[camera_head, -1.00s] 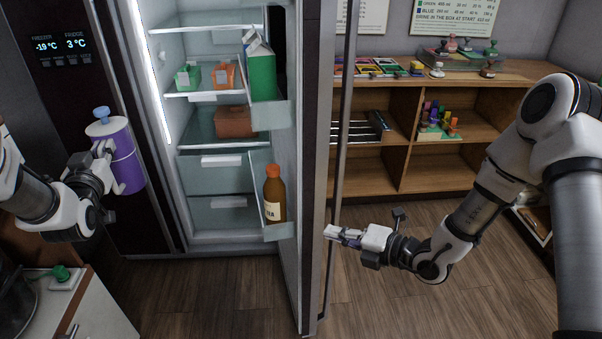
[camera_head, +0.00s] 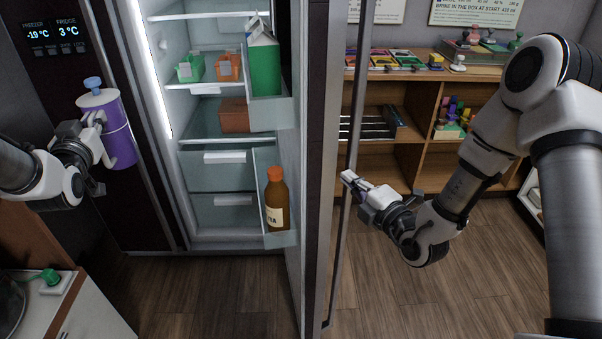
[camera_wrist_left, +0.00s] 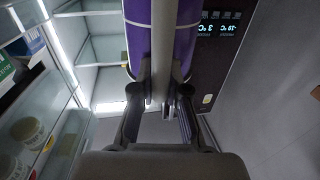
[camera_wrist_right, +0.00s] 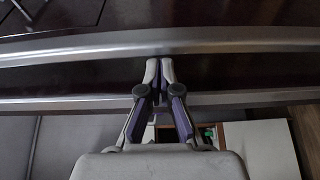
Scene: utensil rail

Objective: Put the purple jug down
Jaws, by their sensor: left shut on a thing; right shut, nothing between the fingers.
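The purple jug (camera_head: 119,143) is upright in the air at the left, in front of the fridge's closed dark door. It has a pale lid with a blue knob and a light handle. My left gripper (camera_head: 99,122) is shut on its handle. The left wrist view shows the jug's purple body (camera_wrist_left: 183,45) with the handle between the fingers (camera_wrist_left: 160,101). My right gripper (camera_head: 347,178) is shut and empty beside the long handle bar of the open fridge door. In the right wrist view its fingertips (camera_wrist_right: 159,68) meet close to that bar.
The fridge stands open, with a green carton (camera_head: 264,68) and a brown bottle (camera_head: 277,203) in the door racks (camera_head: 283,240). Small tubs sit on a shelf. A white counter (camera_head: 92,312) is at lower left, a wooden shelf unit (camera_head: 420,152) at back right.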

